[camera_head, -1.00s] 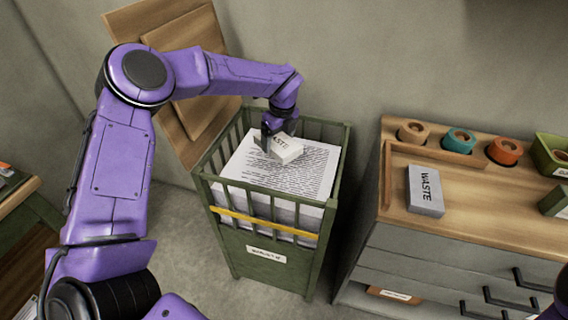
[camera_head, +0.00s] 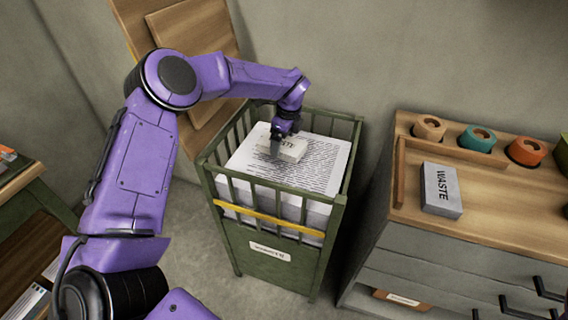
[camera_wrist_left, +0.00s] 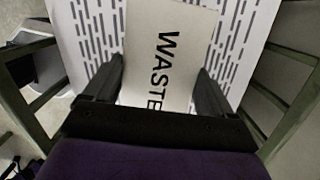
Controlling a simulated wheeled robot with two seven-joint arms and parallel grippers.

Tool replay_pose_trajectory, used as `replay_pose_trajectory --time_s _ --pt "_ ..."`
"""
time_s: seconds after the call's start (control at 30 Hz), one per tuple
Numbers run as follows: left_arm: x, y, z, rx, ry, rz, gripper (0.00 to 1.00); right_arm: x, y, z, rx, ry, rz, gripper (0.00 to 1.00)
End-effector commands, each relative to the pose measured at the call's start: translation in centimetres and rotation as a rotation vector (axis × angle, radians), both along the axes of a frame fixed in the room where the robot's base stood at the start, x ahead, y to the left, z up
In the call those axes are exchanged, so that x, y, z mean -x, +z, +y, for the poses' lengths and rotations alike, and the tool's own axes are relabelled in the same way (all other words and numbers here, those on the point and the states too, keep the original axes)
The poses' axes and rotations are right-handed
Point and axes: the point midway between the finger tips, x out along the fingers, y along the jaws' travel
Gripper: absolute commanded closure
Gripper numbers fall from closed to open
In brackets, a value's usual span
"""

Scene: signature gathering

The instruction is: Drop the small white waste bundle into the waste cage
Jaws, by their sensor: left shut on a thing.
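The small white waste bundle (camera_head: 291,149), printed WASTE, is at my left gripper (camera_head: 279,142) inside the top of the waste cage (camera_head: 272,272). The cage is green with slatted sides and a yellow bar, and it holds a tall stack of printed paper (camera_head: 318,168). In the left wrist view, the bundle (camera_wrist_left: 168,50) lies between the two dark fingers of my left gripper (camera_wrist_left: 163,80), over the printed top sheet. The bundle is at or just above the stack; I cannot tell whether it touches. My right gripper is not in view.
A wooden-topped drawer cabinet (camera_head: 500,215) stands right of the cage, bearing a larger grey WASTE block (camera_head: 440,190) and several coloured rolls (camera_head: 478,139). Wooden boards (camera_head: 190,40) lean on the wall behind. A table edge (camera_head: 25,180) is at left.

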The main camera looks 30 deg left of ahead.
Motion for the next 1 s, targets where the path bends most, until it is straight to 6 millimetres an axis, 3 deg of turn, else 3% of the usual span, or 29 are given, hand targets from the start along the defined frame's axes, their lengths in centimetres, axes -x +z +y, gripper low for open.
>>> replay_pose_trajectory --time_s 0.07,0.37,0.73,1.0 --pt "0.0 0.1 0.0 0.000 0.000 0.000 0.00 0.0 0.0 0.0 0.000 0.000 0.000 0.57" --pt "0.0 0.6 -0.1 0.000 -0.001 -0.002 0.00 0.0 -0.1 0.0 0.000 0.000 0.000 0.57" --pt "-0.2 8.5 -1.3 0.000 -0.001 -0.003 0.00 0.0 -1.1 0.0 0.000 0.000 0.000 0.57" --pt "-0.1 10.5 -1.6 0.000 -0.001 0.000 0.00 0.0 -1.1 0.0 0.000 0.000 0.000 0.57"
